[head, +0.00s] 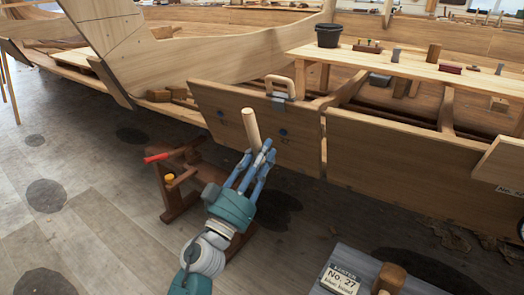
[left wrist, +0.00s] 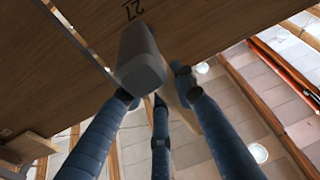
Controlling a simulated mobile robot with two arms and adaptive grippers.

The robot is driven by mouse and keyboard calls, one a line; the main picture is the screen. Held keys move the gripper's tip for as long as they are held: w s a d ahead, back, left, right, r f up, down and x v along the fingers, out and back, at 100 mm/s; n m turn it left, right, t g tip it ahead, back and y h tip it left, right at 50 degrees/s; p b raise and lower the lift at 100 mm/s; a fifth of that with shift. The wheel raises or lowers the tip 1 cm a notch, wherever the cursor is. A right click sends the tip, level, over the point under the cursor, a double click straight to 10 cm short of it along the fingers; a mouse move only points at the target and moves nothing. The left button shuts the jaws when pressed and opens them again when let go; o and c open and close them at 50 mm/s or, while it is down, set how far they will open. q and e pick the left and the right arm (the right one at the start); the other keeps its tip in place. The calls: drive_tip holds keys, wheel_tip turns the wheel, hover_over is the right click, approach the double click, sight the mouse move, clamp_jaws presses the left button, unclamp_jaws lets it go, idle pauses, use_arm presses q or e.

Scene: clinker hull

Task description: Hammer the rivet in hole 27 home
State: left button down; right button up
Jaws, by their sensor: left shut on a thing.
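My left gripper (head: 258,160) has its blue fingers closed around a pale wooden shaft (head: 251,130), which looks like the hammer's handle and sticks up, tilted, beside the hull plank (head: 235,112). In the left wrist view the fingers (left wrist: 155,95) hold a tan piece (left wrist: 181,108), with a grey blunt block (left wrist: 140,62) just beyond them, close to the plank. The number 27 (left wrist: 132,9) is marked on that plank, above the block. I cannot make out the rivet or hole 27. My right gripper is out of view.
A brown wooden stand (head: 178,192) with a red handle is left of my arm. A grey box (head: 345,258) with a No. 27 card is at the lower right. A bench (head: 430,72) with a black bucket (head: 328,36) stands behind.

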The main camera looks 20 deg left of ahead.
use_arm(q)
drive_tip(key=s, duration=0.2)
drive_tip(key=s+a, duration=0.1)
drive_tip(key=s, duration=0.1)
drive_tip(key=shift+s+a, duration=0.1)
drive_tip(key=shift+a, duration=0.1)
drive_tip(key=shift+r, duration=0.25)
drive_tip(key=shift+d+f, duration=0.15)
drive_tip(key=shift+w+f, duration=0.2)
drive_tip(key=shift+w, duration=0.15)
approach(257, 153)
drive_tip(key=x, duration=0.3)
drive_tip(key=shift+b, duration=0.4)
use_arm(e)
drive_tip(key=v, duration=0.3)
